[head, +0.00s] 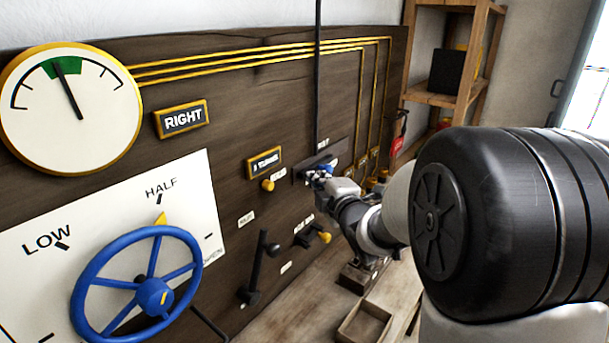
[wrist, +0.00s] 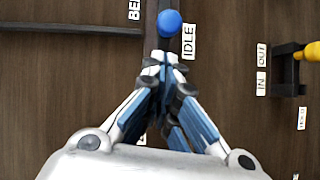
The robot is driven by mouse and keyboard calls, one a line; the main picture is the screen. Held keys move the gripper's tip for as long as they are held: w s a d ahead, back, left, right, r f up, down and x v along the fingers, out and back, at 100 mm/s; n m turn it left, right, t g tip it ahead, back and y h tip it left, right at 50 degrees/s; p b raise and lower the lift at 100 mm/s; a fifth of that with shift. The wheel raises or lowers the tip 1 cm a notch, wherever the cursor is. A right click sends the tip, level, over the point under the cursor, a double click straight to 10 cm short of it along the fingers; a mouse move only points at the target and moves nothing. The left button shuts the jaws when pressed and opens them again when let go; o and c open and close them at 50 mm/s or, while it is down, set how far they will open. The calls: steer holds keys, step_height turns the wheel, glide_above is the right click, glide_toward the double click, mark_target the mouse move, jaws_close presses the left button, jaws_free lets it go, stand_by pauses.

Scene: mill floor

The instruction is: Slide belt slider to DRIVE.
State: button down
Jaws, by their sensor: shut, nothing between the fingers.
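The belt slider's blue knob (wrist: 169,23) sits on a dark track beside the IDLE label (wrist: 189,42) in the wrist view. A partly cut-off label starting BEL (wrist: 134,10) lies across the track. My gripper (wrist: 160,62) is shut and empty, its fingertips over the track just below the knob in that picture. Whether they touch it is unclear. In the head view my gripper (head: 318,181) is at the slider's dark plate (head: 306,171), largely covering it, with a bit of blue showing there. I see no DRIVE label.
An IN/OUT lever with a yellow end (wrist: 313,51) is at the wrist view's right.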

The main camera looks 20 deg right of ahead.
steer(key=shift+w+d+f, duration=0.15)
steer(key=shift+w+d, duration=0.55)
steer(key=shift+d, duration=0.1)
steer(key=w+d, duration=0.5)
steer(key=d, duration=0.4)
steer(key=shift+w, duration=0.4)
steer(key=shift+a, duration=0.1)
